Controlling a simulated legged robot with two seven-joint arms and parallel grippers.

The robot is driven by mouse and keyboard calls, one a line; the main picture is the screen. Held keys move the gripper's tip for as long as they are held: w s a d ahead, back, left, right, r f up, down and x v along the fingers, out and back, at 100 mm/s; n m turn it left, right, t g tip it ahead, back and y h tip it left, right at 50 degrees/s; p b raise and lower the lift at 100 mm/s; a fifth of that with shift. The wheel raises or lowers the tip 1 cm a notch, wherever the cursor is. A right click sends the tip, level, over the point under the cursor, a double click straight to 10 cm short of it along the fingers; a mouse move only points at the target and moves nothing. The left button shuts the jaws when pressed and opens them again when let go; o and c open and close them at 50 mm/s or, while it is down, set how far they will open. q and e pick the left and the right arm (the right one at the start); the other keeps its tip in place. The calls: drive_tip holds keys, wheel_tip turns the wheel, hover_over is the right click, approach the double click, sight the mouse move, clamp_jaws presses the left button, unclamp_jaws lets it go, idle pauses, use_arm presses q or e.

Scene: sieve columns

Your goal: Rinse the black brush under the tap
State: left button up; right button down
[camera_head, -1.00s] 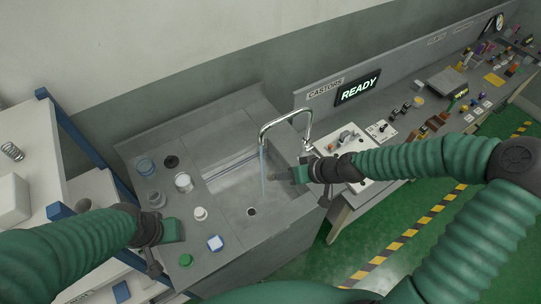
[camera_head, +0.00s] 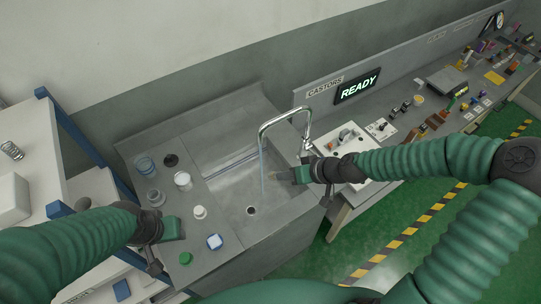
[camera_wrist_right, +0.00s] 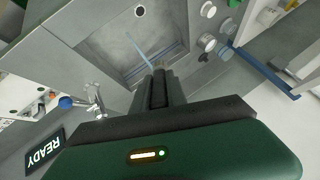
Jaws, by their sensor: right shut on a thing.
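The tap (camera_head: 287,122) arches over the steel sink (camera_head: 235,190), and a thin bluish water stream (camera_head: 262,170) runs down from its spout. My right gripper (camera_head: 280,176) is over the sink's right part, just right of the stream. It is shut on a dark thing, which I take for the black brush; it shows as a dark strip between the fingers in the right wrist view (camera_wrist_right: 158,88). Most of it is hidden by the fingers, and I cannot tell whether water touches it. My left gripper (camera_head: 160,255) is by the counter's left front; its jaw opening is unclear.
A white board (camera_head: 345,165) lies right of the sink. A sign (camera_head: 358,88) reads READY.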

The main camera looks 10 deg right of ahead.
use_arm(q)
drive_tip(key=shift+d+r, duration=0.1)
drive_tip(key=shift+d, duration=0.15)
use_arm(e)
drive_tip(key=shift+d, duration=0.3)
use_arm(q)
drive_tip(key=p+v, duration=0.3)
drive_tip(key=w+p+v, duration=0.1)
drive_tip(key=p+v, duration=0.1)
drive_tip(key=p, duration=0.1)
drive_tip(key=shift+r, duration=0.5)
use_arm(e)
drive_tip(key=s+d+r, duration=0.1)
drive_tip(key=s+r, duration=0.3)
drive_tip(key=shift+s+d, duration=0.3)
drive_tip(key=shift+s, duration=0.05)
use_arm(q)
drive_tip(key=shift+w+a, duration=0.1)
